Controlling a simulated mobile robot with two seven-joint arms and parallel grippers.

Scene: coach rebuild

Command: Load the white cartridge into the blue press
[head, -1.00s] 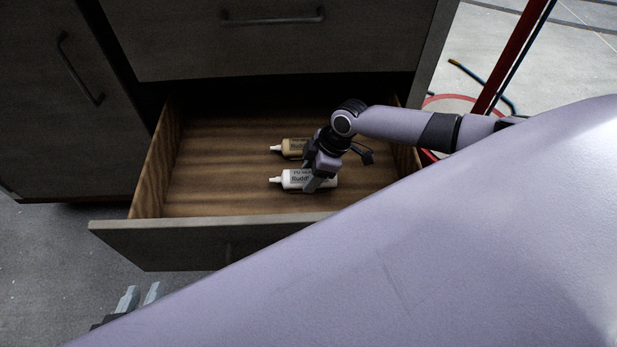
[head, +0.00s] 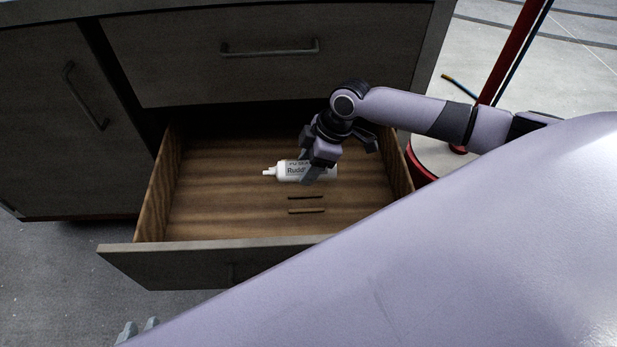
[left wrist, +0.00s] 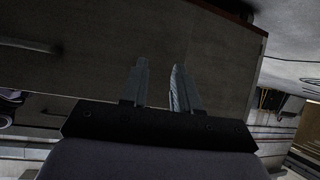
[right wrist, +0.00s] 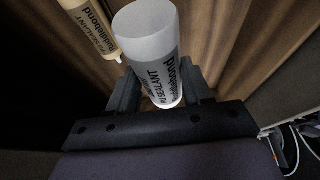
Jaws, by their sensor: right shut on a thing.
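The white cartridge (head: 288,171) is in my right gripper (head: 312,176), held above the open drawer with its nozzle to the left. In the right wrist view the white cartridge (right wrist: 150,55) stands between the two fingers, its dark lettering showing. A tan cartridge (right wrist: 90,27) with similar lettering lies beyond it in the right wrist view; in the head view it is hidden behind the held one. My left gripper (head: 138,328) is low at the left, outside the drawer. In the left wrist view its fingers (left wrist: 160,88) are apart and empty. The blue press is not in view.
The wooden drawer (head: 210,215) is pulled out of a grey cabinet (head: 270,75). Two thin dark strips (head: 306,210) show on its floor. A red post (head: 515,55) stands at the right. My own large lilac arm part hides the lower right.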

